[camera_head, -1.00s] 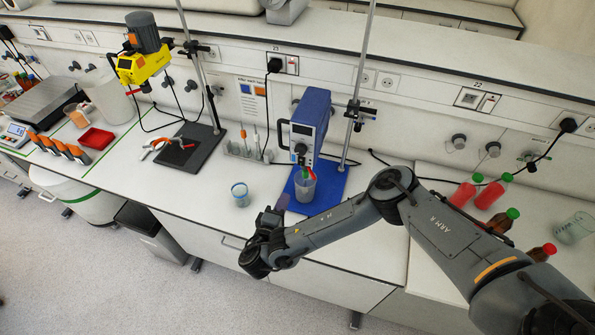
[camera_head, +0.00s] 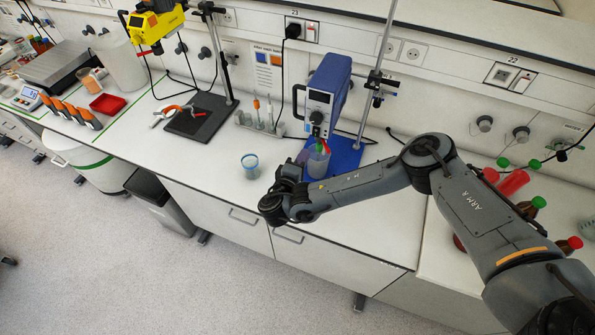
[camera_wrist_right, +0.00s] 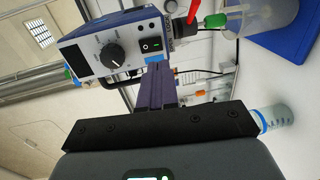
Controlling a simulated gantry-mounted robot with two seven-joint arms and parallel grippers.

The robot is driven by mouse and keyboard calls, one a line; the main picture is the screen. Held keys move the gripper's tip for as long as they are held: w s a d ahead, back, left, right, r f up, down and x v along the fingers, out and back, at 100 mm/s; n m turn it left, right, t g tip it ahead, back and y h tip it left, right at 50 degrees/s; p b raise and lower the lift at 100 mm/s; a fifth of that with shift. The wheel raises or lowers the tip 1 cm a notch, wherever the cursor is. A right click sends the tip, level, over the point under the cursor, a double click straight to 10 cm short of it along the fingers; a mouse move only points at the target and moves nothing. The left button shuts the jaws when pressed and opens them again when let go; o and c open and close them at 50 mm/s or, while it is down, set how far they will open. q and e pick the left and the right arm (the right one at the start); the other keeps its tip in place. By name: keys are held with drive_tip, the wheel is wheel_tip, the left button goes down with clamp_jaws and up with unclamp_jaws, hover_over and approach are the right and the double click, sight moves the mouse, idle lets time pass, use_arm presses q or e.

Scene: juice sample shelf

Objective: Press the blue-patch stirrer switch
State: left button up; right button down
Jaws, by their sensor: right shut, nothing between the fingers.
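The blue stirrer (camera_head: 325,90) hangs on a stand over a blue base plate (camera_head: 345,157). In the right wrist view its pale front panel (camera_wrist_right: 92,52) carries a black knob (camera_wrist_right: 112,55) and a black rocker switch (camera_wrist_right: 151,45). My left gripper is not in view.
A glass with a blue rim (camera_head: 250,164) stands just left of my right gripper. A yellow stirrer (camera_head: 155,25) is farther left. Red bottles (camera_head: 513,182) stand right, beyond my right arm. The bench front between the black plate (camera_head: 200,116) and the glass is clear.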

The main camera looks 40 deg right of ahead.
sight(315, 135)
drive_tip(key=p+x, duration=0.1)
drive_tip(key=x, duration=0.4)
drive_tip(key=shift+w+d+r, duration=0.15)
drive_tip(key=shift+d, duration=0.1)
drive_tip(key=shift+p+x, duration=0.4)
drive_tip(key=shift+x, duration=0.5)
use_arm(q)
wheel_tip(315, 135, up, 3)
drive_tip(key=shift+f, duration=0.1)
